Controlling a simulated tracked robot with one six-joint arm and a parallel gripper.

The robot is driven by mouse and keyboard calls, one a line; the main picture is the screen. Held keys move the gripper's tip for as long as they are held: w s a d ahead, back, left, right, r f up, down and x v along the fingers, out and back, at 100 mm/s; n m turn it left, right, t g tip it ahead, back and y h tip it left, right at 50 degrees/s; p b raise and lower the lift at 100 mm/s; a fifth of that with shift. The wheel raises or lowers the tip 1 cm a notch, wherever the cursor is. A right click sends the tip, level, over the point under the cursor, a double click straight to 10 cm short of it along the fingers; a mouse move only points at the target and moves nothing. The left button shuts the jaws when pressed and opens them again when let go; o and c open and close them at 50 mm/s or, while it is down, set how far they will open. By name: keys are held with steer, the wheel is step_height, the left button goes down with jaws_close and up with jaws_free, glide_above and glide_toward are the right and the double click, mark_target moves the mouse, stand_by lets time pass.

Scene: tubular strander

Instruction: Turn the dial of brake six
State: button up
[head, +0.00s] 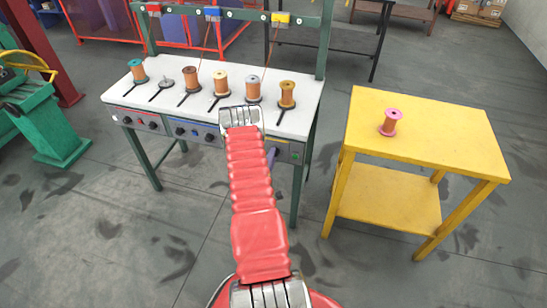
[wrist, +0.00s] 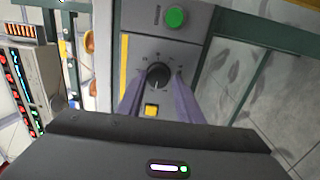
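In the wrist view a black dial (wrist: 158,75) with a white pointer line and scale marks sits on a grey panel face. My gripper (wrist: 154,77) is open, its two purple fingers pointing at the panel, one on each side of the dial with a gap showing to each. Whether the tips reach the panel face I cannot tell. In the head view the grey panel (head: 297,152) is at the right end of the white bench (head: 200,108). There my red arm hides most of the panel and the dial. No number for the brake is readable.
Several spools stand on the bench. A yellow table (head: 430,140) with a pink spool (head: 390,122) stands to the right, with open floor between.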

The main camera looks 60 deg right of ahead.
steer(key=o, duration=0.3)
steer(key=shift+s, duration=0.15)
steer(key=shift+o, duration=0.2)
steer(key=shift+r, duration=0.1)
steer(key=s+a, duration=0.2)
steer(key=a, duration=1.1)
steer(key=shift+a+f, duration=0.3)
steer(key=shift+f, duration=0.1)
